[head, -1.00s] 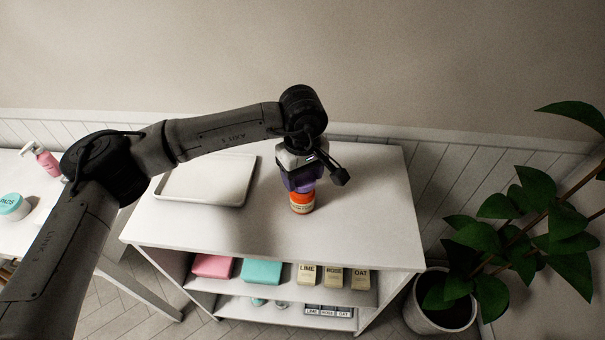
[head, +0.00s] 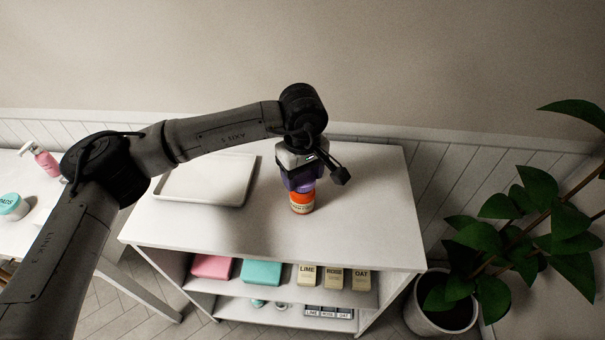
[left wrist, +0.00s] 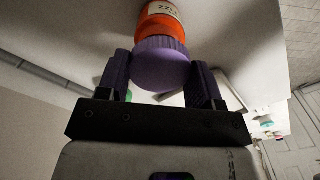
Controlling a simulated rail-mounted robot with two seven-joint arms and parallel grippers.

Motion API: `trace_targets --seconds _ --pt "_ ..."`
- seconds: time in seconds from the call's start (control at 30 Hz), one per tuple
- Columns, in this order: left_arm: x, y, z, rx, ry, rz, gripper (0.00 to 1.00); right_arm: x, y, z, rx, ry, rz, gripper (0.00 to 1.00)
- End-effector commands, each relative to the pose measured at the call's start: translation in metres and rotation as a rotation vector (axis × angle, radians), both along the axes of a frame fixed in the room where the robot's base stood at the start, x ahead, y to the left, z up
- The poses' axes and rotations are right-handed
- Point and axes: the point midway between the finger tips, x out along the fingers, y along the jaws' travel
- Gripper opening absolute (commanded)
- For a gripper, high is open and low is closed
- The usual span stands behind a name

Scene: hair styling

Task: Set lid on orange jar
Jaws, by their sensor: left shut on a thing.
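The orange jar (head: 301,204) with a pale label stands upright on the white cabinet top, right of the tray. It also shows at the top of the left wrist view (left wrist: 163,22). My left gripper (head: 303,184) is directly above the jar, pointing down. It is shut on the ridged purple lid (left wrist: 162,64), which sits between its two purple fingers. The lid lines up with the jar's mouth and appears to meet it; I cannot tell whether it is fully seated. The jar's rim is hidden behind the lid. My right gripper is not in view.
A white tray (head: 246,194) lies left of the jar. The cabinet top (head: 360,225) is clear to the right and front. Shelves below hold pink, teal and beige boxes. A potted plant (head: 442,310) stands at the right. A table at the left holds a pink bottle (head: 46,162) and a teal-lidded jar.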

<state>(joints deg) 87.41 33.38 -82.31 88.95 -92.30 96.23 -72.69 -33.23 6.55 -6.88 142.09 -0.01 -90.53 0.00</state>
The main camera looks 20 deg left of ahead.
Motion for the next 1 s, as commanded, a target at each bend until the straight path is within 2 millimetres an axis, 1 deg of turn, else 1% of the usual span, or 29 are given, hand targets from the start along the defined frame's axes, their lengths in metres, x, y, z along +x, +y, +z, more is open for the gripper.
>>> trace_targets --seconds 0.53,1.0 --pt "0.0001 -0.0001 -0.0001 -0.001 -0.001 0.0 0.38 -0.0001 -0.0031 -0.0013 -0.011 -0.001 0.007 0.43" --pt "0.0 -0.0001 -0.0081 -0.001 -0.001 0.0 0.38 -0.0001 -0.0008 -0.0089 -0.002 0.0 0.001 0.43"
